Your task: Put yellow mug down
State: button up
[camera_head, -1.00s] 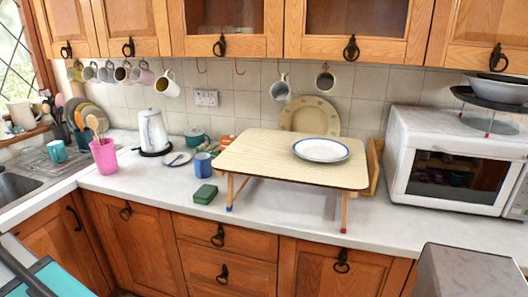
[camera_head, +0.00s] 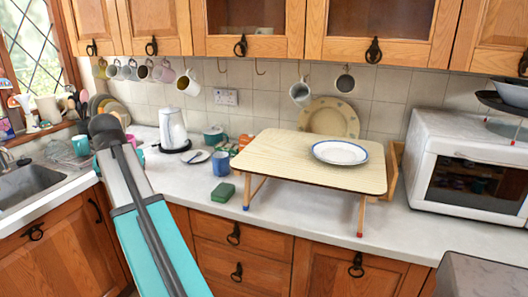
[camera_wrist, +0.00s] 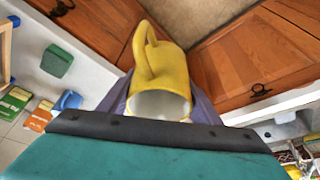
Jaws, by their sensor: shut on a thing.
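The yellow mug (camera_wrist: 163,75) is held in my gripper (camera_wrist: 160,107) in the wrist view. Its purple fingers lie on both sides of the mug. The mug's open mouth faces the camera and its handle points up in the picture. Beyond it are wooden cabinet doors below the counter. In the head view my arm reaches up on the left, in front of the corner of the white counter (camera_head: 285,222). The held mug and the fingers are hidden there.
A folding table (camera_head: 270,157) with a plate (camera_head: 340,152) stands on the counter. A green block (camera_head: 223,193), a blue mug (camera_head: 197,185) and a kettle (camera_head: 173,128) are near the arm. A sink (camera_head: 30,185) is left, a microwave (camera_head: 465,160) right.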

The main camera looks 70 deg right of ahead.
jog(key=s+d+r+m+g, duration=0.1)
jog(key=s+d+r+m, duration=0.2)
jog(key=s+d, duration=0.5)
jog(key=s+d+r+m+g, duration=0.1)
jog(key=s+d+r+m, duration=0.2)
jog(key=s+d, duration=0.6)
jog(key=s+d+r+m+g+h+p, duration=0.1)
jog(key=s+d+r+m, duration=0.3)
jog(key=s+d, duration=0.4)
jog(key=shift+s+d+r, duration=0.3)
jog(key=shift+d+r, duration=0.2)
jog(key=shift+r, duration=0.15)
jog(key=s+d+r+m+g, duration=0.1)
jog(key=s+d, duration=0.3)
jog(key=s, duration=0.6)
jog(key=shift+s+d+r+m, duration=0.15)
jog(key=shift+s+r+m, duration=0.15)
jog(key=shift+r+m, duration=0.3)
jog(key=shift+p, duration=0.3)
jog(key=w+d+p, duration=0.1)
jog(key=d, duration=0.3)
jog(key=w+d+f+p, duration=0.1)
jog(key=d, duration=0.4)
jog(key=w+d, duration=0.1)
jog(key=d, duration=0.4)
jog(key=shift+w+d+f+p, duration=0.15)
jog(key=shift+w+f+p, duration=0.05)
jog(key=shift+p, duration=0.2)
jog(key=shift+d, duration=0.1)
